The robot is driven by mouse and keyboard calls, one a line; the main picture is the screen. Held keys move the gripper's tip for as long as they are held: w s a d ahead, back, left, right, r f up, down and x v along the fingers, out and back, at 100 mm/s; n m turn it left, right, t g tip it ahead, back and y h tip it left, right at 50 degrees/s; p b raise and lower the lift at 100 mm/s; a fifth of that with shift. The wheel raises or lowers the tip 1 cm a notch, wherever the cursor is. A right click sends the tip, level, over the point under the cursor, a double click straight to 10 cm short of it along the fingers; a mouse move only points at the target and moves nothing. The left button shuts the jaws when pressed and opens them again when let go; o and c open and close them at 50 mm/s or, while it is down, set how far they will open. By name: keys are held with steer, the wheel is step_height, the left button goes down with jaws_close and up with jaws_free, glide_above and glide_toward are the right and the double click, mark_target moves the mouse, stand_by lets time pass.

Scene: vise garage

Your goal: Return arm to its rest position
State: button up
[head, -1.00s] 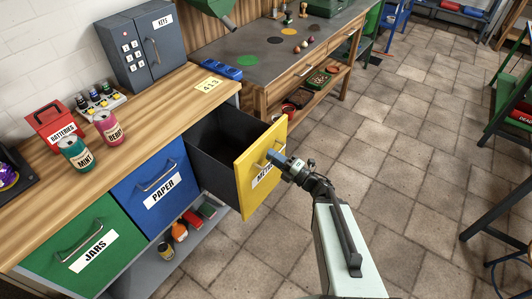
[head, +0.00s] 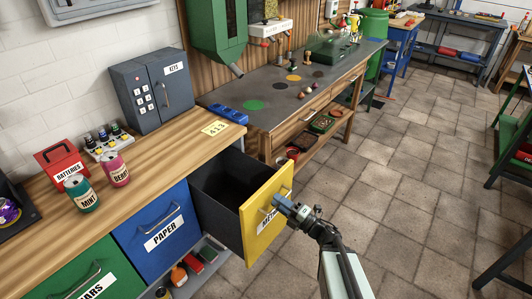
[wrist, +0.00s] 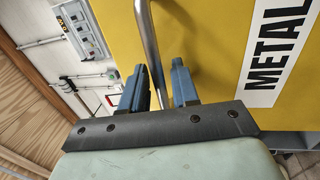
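The open yellow METAL drawer (head: 266,218) sticks out from the workbench. Its inside is dark. My gripper (head: 285,207) is at the drawer's front, by its handle. In the wrist view the handle (wrist: 149,35) runs between the two blue fingers of my gripper (wrist: 161,80). The fingers stand apart, with a gap beside the bar on the right, so my gripper looks open around it. The METAL label (wrist: 275,50) is to the right of the fingers.
The blue PAPER drawer (head: 150,230) and green JARS drawer (head: 75,280) are shut. The wooden worktop (head: 165,145) holds MINT (head: 82,192) and BERRY (head: 115,170) cans and a grey key cabinet (head: 152,90). Tiled floor (head: 410,190) to the right is clear.

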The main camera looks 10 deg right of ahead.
steer(key=w+d+f+m+t+h, duration=0.25)
steer(key=d+m+t+h, duration=0.2)
steer(key=d, duration=0.45)
steer(key=s+d+f+m+g+h, duration=0.2)
steer(key=s+f+m+g+h, duration=0.15)
steer(key=f+m+h, duration=0.55)
steer(key=s+d+f+m+g+h, duration=0.2)
steer(key=f+m+g, duration=0.35)
steer(key=f, duration=0.75)
steer(key=s+a+f+m+g, duration=0.25)
steer(key=s+f+g, duration=0.2)
steer(key=s, duration=0.45)
steer(key=s+a+f+m+g, duration=0.2)
steer(key=s+f+m+g, duration=0.15)
steer(key=s+f, duration=0.35)
steer(key=s+a+r+m+g, duration=0.1)
steer(key=s+g, duration=0.3)
steer(key=s, duration=0.5)
steer(key=s+a+m+g+y, duration=0.1)
steer(key=s+a+g, duration=0.3)
steer(key=s, duration=0.5)
steer(key=shift+a+r, duration=0.25)
steer(key=shift+r, duration=0.15)
